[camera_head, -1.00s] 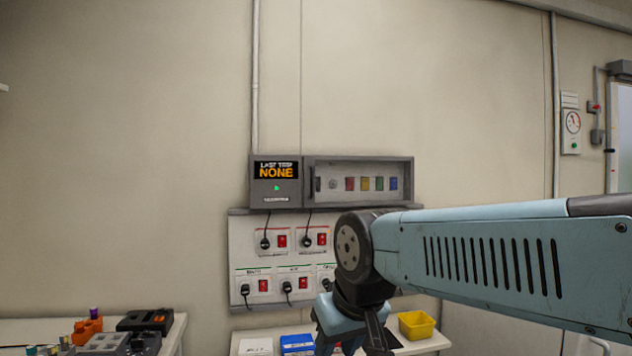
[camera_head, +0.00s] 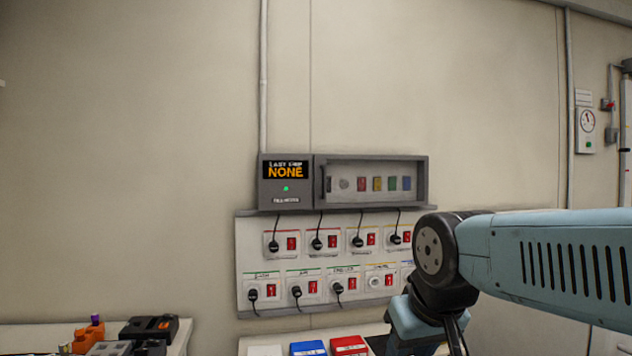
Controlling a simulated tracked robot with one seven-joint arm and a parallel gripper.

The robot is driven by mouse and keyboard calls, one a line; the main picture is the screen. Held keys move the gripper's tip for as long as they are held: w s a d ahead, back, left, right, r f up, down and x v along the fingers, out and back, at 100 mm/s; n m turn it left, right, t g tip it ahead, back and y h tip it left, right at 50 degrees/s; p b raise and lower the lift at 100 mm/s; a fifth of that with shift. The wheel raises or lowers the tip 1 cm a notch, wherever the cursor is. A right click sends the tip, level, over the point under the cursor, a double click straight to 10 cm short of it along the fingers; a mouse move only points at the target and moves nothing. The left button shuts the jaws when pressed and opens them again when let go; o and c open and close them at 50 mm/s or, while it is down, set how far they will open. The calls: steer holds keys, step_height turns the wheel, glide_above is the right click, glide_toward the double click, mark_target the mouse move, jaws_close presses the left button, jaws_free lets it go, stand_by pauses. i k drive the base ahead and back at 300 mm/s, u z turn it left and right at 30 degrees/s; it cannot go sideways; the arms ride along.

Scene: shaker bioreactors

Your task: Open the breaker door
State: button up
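The breaker box hangs on the wall, with a grey left panel (camera_head: 286,182) whose screen reads "NONE" above a green light. To its right is the breaker door (camera_head: 372,181), a grey frame with a clear window, which looks shut. A dark handle (camera_head: 328,184) sits at its left side. Red, yellow, green and blue breakers show through the window. My gripper is at the lower right, below and right of the box and apart from it. Its fingers are mostly cut off by the bottom edge, so their opening cannot be told.
Below the box is a socket panel (camera_head: 262,294) with red switches and several plugs on cables. A bench (camera_head: 30,334) with an orange holder and black devices is at lower left. Blue (camera_head: 308,348) and red (camera_head: 349,345) boxes lie below the panel. The wall ahead is clear.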

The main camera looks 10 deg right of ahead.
mark_target(320, 161)
steer(key=z, duration=0.1)
steer(key=i, duration=1)
steer(key=u, duration=0.1)
